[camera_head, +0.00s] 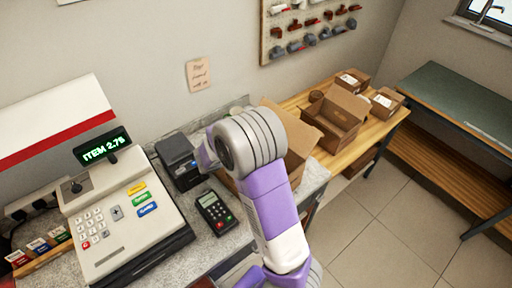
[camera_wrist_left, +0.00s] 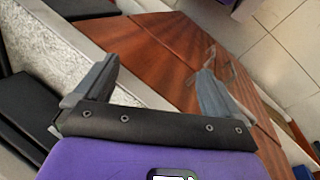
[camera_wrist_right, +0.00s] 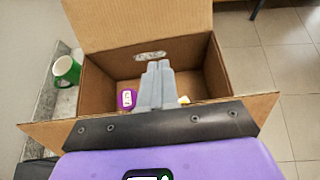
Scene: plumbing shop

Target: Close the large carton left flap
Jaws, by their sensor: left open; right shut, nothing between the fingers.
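The large carton (camera_head: 303,142) stands on the grey counter in the head view, mostly hidden behind my arm. The right wrist view shows a carton (camera_wrist_right: 210,75) open from above. A purple item (camera_wrist_right: 127,98) and a small yellow-white item (camera_wrist_right: 184,100) lie inside. My right gripper (camera_wrist_right: 158,70) is shut and empty, with its fingers over the carton opening. My left gripper (camera_wrist_left: 150,75) is open and empty, over reddish-brown wood; it does not show in the head view.
A green cup (camera_wrist_right: 66,70) stands left of the carton. A card terminal (camera_head: 214,212), a black printer (camera_head: 180,160) and a cash register (camera_head: 125,222) stand on the counter. A smaller open carton (camera_head: 340,122) sits on the wooden bench. The tiled floor (camera_head: 385,205) is clear.

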